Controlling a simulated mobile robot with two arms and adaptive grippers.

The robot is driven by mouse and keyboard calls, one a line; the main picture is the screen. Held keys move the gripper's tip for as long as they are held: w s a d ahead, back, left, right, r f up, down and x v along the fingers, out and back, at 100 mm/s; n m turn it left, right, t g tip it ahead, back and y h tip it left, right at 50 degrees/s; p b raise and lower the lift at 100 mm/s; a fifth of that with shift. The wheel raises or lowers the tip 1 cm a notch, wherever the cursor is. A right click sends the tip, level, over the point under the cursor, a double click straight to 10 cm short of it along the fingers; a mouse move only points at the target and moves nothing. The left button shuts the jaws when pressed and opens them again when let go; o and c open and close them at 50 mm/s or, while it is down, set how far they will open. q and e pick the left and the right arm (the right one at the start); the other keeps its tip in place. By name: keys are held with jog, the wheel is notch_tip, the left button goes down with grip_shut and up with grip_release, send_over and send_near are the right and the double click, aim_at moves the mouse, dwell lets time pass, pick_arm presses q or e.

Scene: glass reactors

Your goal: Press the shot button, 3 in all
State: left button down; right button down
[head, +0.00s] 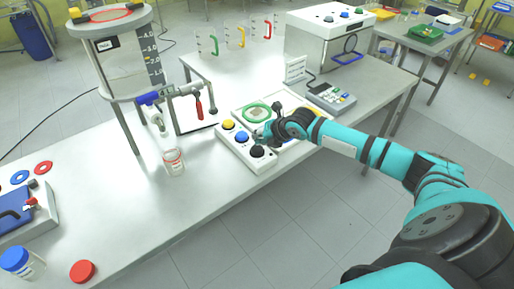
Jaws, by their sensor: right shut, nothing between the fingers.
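A pale button box (262,164) sits near the front edge of the steel table. On its top are a yellow button (227,124), a blue button (242,137) and a black button (257,151). Any labels are too small to read, so I cannot tell which is the shot button. My right gripper (259,135) is shut and empty, its tips just right of the blue button and above the box. I cannot tell whether they touch anything. My left gripper is not in view.
A tall glass reactor (125,72) stands left of the box, with a clear bottle (174,162) below its outlet. A tray with a green ring (257,112) lies behind my gripper. A red lid (82,271) lies front left; the table front between is clear.

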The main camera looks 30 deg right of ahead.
aim_at(259, 147)
dwell(0.4)
jog(key=shift+f, duration=0.4)
jog(key=shift+f+b, duration=0.35)
jog(key=shift+f, duration=0.2)
dwell(0.7)
jog(key=shift+r+p, duration=0.85)
jog(key=shift+r, duration=0.1)
notch_tip(259, 147, up, 5)
jog(key=p, duration=0.4)
jog(key=shift+p, duration=0.3)
